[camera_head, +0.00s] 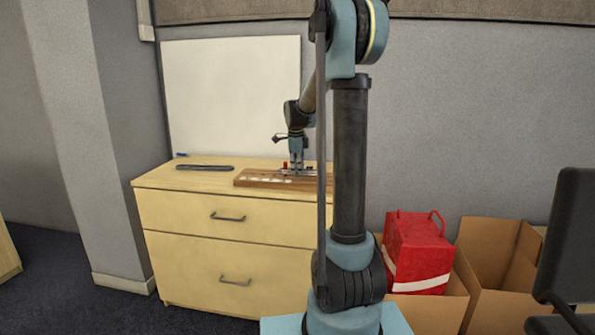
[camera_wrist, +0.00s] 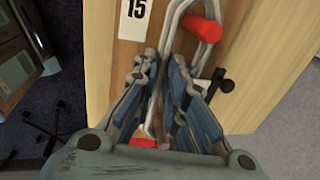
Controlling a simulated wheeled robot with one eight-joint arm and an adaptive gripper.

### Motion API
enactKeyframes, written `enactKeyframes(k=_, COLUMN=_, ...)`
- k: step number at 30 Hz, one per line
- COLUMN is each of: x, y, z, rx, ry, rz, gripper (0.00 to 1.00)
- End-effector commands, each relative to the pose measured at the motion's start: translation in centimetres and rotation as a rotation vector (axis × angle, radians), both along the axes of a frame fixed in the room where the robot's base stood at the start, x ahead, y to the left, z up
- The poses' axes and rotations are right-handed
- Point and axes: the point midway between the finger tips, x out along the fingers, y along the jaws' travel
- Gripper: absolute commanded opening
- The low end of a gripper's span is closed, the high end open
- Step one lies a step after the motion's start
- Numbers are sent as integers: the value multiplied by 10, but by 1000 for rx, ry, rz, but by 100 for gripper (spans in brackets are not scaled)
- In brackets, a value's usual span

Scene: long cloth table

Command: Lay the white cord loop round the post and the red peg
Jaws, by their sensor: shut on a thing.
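The wooden board (camera_head: 250,183) lies on the cabinet top; its surface also shows in the wrist view (camera_wrist: 128,60). A red peg (camera_wrist: 203,27) stands near the top of the wrist view, with the white cord (camera_wrist: 166,38) running close beside it. I cannot tell whether the cord fully encircles it. My gripper (camera_wrist: 163,68) is shut on the cord, which runs down between the fingers; in the head view my gripper (camera_head: 297,168) is low over the board. Another red piece (camera_wrist: 143,143) shows beneath the fingers, mostly hidden. I cannot clearly identify the post.
A black knob-like part (camera_wrist: 222,85) is right of the fingers. A dark long object (camera_head: 205,167) lies left of the board on the cabinet (camera_head: 165,180). A whiteboard (camera_head: 230,95) stands behind. A red bag (camera_head: 417,250) and cardboard boxes (camera_head: 490,260) are on the right.

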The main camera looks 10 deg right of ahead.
Motion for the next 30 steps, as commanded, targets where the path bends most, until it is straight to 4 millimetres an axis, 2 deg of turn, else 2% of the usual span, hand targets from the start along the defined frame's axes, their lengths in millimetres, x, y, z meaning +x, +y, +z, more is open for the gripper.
enactKeyframes(k=30, x=0, y=0, z=-15, rx=0, ry=0, rz=0, gripper=0)
